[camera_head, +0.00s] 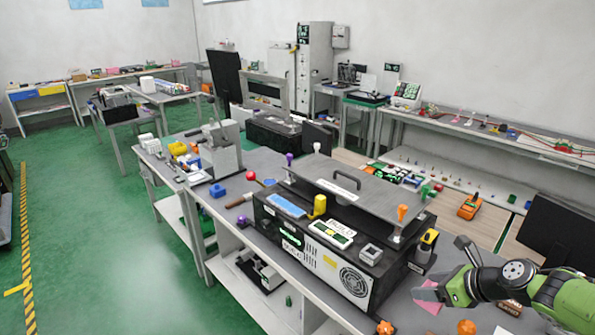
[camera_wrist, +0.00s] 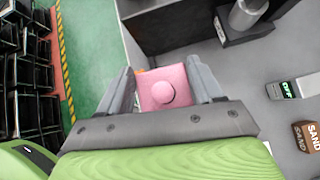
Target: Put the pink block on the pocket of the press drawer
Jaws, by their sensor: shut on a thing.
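The pink block (camera_wrist: 165,84) has a round knob on its top face and sits between the two grey fingers of my gripper (camera_wrist: 162,92) in the wrist view. The fingers are shut on its left and right sides. In the head view the pink block (camera_head: 428,297) shows partly beside my gripper (camera_head: 440,290), at the lower right over the grey table. A grey lever press (camera_head: 220,152) stands farther back on the same table. I cannot make out a drawer pocket for certain in either view.
A large black machine (camera_head: 320,262) with a flat grey lid fills the table left of my gripper. Orange knobs (camera_head: 467,327) lie near the front. In the wrist view a SAND box (camera_wrist: 308,136) and a small OFF display (camera_wrist: 281,90) lie at right, with bare grey table between.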

